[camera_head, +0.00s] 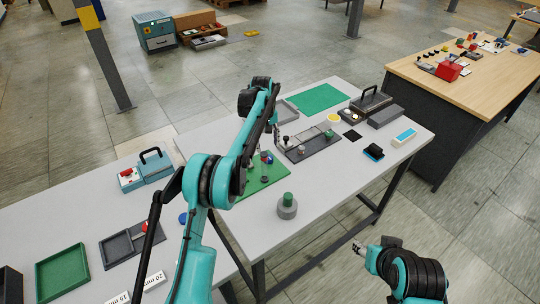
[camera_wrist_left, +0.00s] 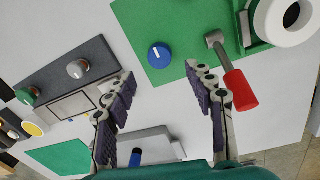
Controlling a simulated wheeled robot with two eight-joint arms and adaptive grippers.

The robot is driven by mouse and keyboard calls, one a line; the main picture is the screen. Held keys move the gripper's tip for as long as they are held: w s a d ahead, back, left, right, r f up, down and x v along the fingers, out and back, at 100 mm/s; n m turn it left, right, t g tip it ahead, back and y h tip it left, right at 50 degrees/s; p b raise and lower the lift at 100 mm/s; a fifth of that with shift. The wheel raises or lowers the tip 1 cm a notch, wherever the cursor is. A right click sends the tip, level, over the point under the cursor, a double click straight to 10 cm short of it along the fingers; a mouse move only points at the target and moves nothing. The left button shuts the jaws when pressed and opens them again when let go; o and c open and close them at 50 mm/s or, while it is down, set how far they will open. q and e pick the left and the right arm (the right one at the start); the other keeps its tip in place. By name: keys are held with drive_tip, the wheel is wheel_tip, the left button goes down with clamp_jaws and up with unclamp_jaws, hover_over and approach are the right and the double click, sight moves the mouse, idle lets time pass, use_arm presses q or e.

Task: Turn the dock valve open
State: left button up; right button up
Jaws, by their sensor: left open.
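A green board (camera_wrist_left: 150,15) carries a blue round knob (camera_wrist_left: 160,55) and a grey-stemmed lever with a red handle (camera_wrist_left: 240,90), which looks like the valve. The board (camera_head: 270,184) is partly hidden by my left arm in the head view. A dark panel (camera_wrist_left: 60,72) with a grey knob (camera_wrist_left: 78,68) and a green knob (camera_wrist_left: 28,95) lies beside it. My left gripper (camera_wrist_left: 165,100) is open, with nothing seen between its fingers. The red handle appears just right of its right finger; contact cannot be told. My right gripper (camera_head: 360,247) is low at right, its jaws unclear.
A grey cylinder with a green top (camera_head: 287,205) stands near the table's front. A grey tray (camera_wrist_left: 165,142) and a green sheet (camera_head: 318,98) lie behind. A black-handled box (camera_head: 372,103) stands at the right. A wooden table (camera_head: 470,85) is farther right.

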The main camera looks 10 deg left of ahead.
sight(269, 159)
use_arm(q)
drive_tip(key=f+b, duration=0.1)
drive_tip(key=f, duration=0.2)
drive_tip(key=f+b, duration=0.1)
drive_tip(key=f, duration=0.2)
drive_tip(key=shift+w+d+f, duration=0.1)
drive_tip(key=shift+d+f, duration=0.1)
drive_tip(key=shift+f, duration=0.15)
drive_tip(key=c, duration=1.2)
